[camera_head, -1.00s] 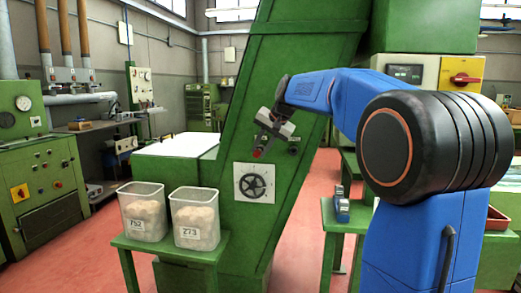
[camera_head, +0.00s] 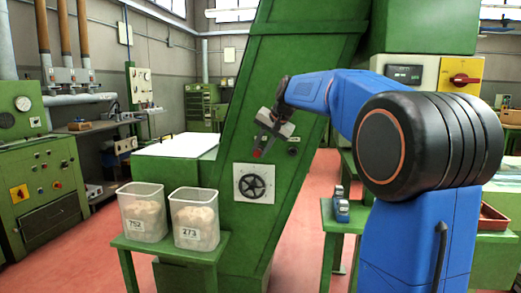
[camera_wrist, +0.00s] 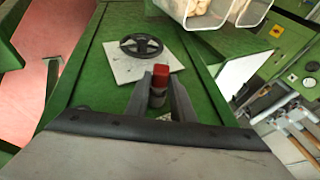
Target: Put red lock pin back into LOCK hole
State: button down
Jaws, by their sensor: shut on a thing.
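My gripper (camera_head: 261,143) is shut on the red lock pin, in front of the sloping green machine housing. In the wrist view the red lock pin (camera_wrist: 160,76) stands between the two dark fingers, with a grey shank below its red head. In the head view its red end (camera_head: 257,153) shows at the fingertips. A grey-white plate (camera_head: 243,193) with a black handwheel (camera_head: 252,187) is on the housing below the gripper. A small dark fitting (camera_head: 292,151) is on the housing right of the gripper. I cannot make out the LOCK hole.
Two clear bins of corks, marked 752 (camera_head: 143,212) and 273 (camera_head: 195,217), stand on a green stand at the lower left. A white-topped box (camera_head: 182,146) stands left of the housing.

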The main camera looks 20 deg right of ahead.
jog(key=shift+w+d, duration=0.4)
jog(key=shift+w, duration=0.15)
dwell(0.5)
jog(key=c, duration=1.5)
grip_release()
jog(key=shift+o, duration=0.2)
jog(key=v, duration=1.7)
jog(key=shift+r, duration=0.2)
jog(key=shift+s, duration=0.1)
jog(key=s+a+f+n, duration=0.2)
jog(key=s+a+f, duration=0.2)
jog(key=s+f, duration=0.8)
jog(key=s+a+f+n+g+h, duration=0.1)
jog(key=s+a+f+n, duration=0.2)
jog(key=s+f, duration=0.9)
jog(key=s+a+f+n+g+h, duration=0.1)
jog(key=s+a+f+n, duration=0.2)
jog(key=s+f, duration=0.9)
notch_tip(320, 180, down, 3)
jog(key=shift+s+a+f, duration=0.15)
jog(key=shift+s+a, duration=0.05)
jog(key=shift+a, duration=0.8)
